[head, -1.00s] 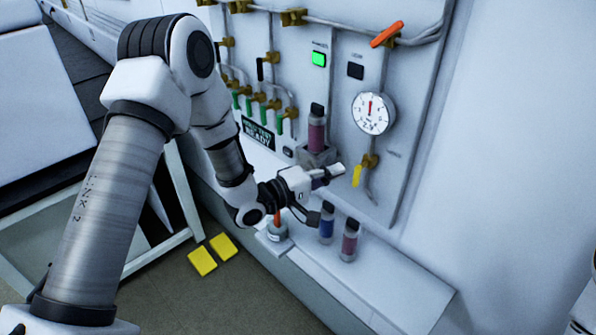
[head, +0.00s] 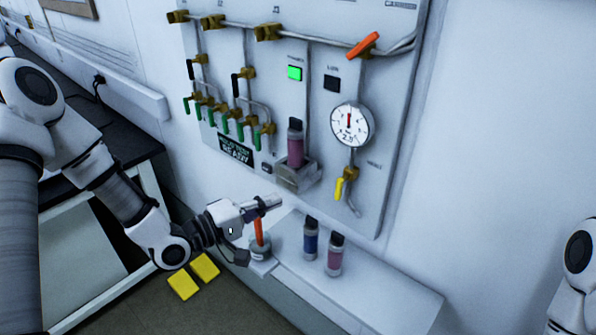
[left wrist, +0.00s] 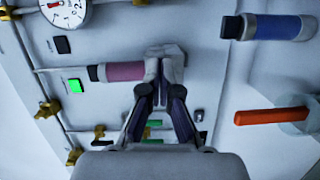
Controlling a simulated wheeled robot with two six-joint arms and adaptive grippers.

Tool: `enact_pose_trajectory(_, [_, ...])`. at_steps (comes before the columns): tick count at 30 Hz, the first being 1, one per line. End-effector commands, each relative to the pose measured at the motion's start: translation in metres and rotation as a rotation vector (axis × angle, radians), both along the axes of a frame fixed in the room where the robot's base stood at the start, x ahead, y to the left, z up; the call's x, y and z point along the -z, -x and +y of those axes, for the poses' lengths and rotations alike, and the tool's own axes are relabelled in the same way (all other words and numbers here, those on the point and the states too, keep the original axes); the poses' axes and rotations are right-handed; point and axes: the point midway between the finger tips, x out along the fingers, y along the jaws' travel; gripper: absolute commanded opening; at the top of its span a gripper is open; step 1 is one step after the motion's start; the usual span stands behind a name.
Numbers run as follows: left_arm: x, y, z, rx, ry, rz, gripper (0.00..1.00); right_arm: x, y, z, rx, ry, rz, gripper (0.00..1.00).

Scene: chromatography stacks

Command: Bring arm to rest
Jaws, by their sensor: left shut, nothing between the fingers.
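My left gripper (head: 264,204) is shut and empty in the head view. It hangs in front of the wall panel, left of the vials and close to an upright orange stick in a small pot (head: 260,247). It also shows shut in the left wrist view (left wrist: 165,66). A pink vial (head: 296,151) with a dark cap stands in a grey bracket (head: 299,176) on the panel; the wrist view shows this vial (left wrist: 125,71) behind the fingertips. A blue vial (head: 311,241) and another pink vial (head: 334,260) stand on the ledge. My right gripper is out of view.
The panel carries a round gauge (head: 351,126), a lit green button (head: 295,73), an orange lever (head: 363,45), a yellow-handled valve (head: 341,187) and several green-handled valves. The white ledge (head: 390,296) is bare toward its right end. Two yellow pads (head: 194,276) lie below at the left.

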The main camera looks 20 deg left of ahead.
Motion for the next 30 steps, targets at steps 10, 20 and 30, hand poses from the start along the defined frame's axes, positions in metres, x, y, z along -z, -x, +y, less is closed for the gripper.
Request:
enact_pose_trajectory(10, [0.094, 0.033, -0.039, 0.1, -0.093, 0.218, 0.0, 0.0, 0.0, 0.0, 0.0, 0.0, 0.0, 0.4])
enact_pose_trajectory(20, [0.312, 0.217, -0.039, 0.35, -0.94, 0.806, 0.0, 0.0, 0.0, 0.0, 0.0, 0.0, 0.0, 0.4])
enact_pose_trajectory(30, [0.32, 0.27, 0.004, 0.686, -1.35, 0.834, 0.0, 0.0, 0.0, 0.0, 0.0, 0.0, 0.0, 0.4])
